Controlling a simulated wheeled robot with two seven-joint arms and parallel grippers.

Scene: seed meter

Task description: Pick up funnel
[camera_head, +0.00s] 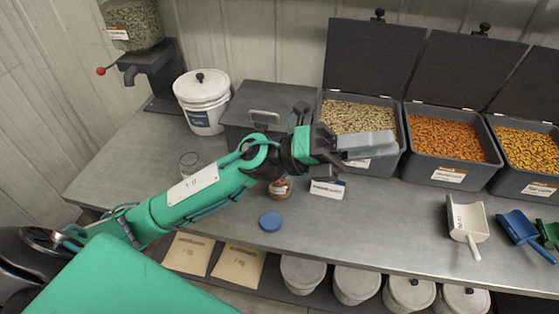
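I cannot make out a funnel anywhere in the head view; it may be hidden or out of frame. My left gripper (385,146) reaches in from the left over the counter. Its grey fingers are in front of the bin of pale seed, above the counter. They look close together, but I cannot tell whether there is a gap or something thin between them. My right gripper is not in view.
The grey counter (365,231) holds a white bucket (201,100), a lidded grey box (267,98), a clear glass (191,163), a jar (280,188), a blue lid (270,221) and a small sign (327,189). Open seed bins (440,175) stand behind; scoops (467,222) lie right. The front middle is clear.

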